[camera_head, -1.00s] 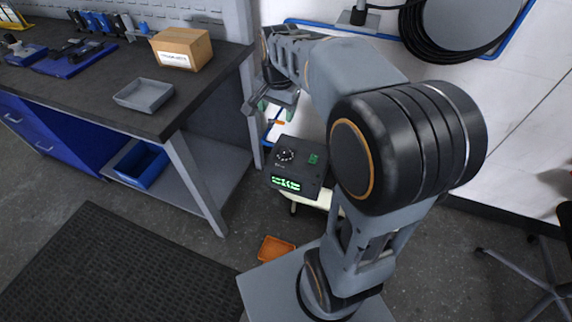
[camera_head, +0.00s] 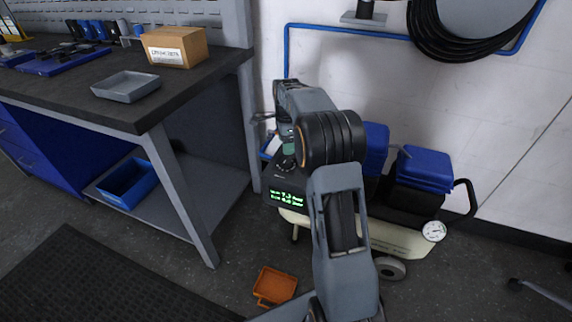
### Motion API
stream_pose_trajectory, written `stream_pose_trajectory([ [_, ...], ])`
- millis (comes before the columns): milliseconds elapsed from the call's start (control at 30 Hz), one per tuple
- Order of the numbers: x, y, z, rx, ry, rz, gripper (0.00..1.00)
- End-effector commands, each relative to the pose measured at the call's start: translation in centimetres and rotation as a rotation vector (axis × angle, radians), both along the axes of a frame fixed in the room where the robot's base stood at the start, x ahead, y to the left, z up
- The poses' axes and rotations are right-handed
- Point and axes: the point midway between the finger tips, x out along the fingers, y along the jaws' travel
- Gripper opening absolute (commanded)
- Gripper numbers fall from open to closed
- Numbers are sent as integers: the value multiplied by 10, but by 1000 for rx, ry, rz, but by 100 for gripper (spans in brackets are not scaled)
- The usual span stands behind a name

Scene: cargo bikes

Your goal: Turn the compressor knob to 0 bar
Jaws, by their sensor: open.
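The compressor (camera_head: 396,236) stands on the floor by the wall, with a cream tank, blue covers and a round gauge (camera_head: 434,231). Its black control box (camera_head: 274,203) has a green lit display (camera_head: 288,197); the digits are too small to read surely. The dark knob (camera_head: 285,164) on top of the box is mostly hidden by my arm. My gripper (camera_head: 285,150) is over the box, pointing down at the knob. The fingers are largely hidden; they are open, and I cannot tell whether they touch the knob.
A workbench (camera_head: 60,95) with a grey tray (camera_head: 127,87) and a cardboard box (camera_head: 175,46) stands at left. A blue bin (camera_head: 130,183) is on its lower shelf. An orange tray (camera_head: 274,286) lies on the floor. A blue pipe (camera_head: 340,33) runs along the wall.

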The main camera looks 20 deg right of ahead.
Motion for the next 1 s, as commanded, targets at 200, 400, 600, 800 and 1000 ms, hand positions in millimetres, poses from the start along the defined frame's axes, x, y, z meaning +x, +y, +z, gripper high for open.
stream_pose_trajectory([
  [200, 0, 0, -44, 0, 2, 2, 67],
  [400, 0, 0, -68, 0, 0, 2, 67],
  [600, 0, 0, -78, 0, -1, 2, 67],
  [800, 0, 0, -79, 0, -1, 2, 67],
  [1000, 0, 0, -79, 0, -1, 2, 62],
])
